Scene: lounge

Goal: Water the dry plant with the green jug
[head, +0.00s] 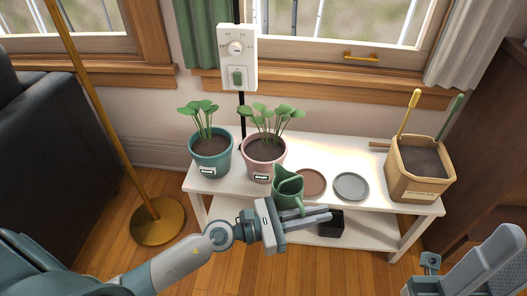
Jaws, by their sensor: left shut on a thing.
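The green jug (287,187) is in front of the pink pot, above the front edge of the white table. My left gripper (318,215) is shut on it from below in the picture. The jug looks roughly upright, and its inside is not clear. A leafy plant in a teal pot (210,166) stands at the table's left. Another leafy plant in a pink pot (262,166) stands beside it. Both show brown soil, and I cannot tell which is dry. My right gripper (468,275) shows only partly at the bottom right, and its jaws cannot be made out.
The white table (380,206) also holds a brown saucer (311,183), a grey saucer (351,186) and a tan planter (420,180) with tools. A dark box (330,225) is on the lower shelf. A brass lamp stand (158,222) is at left. A dial box (237,57) hangs behind.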

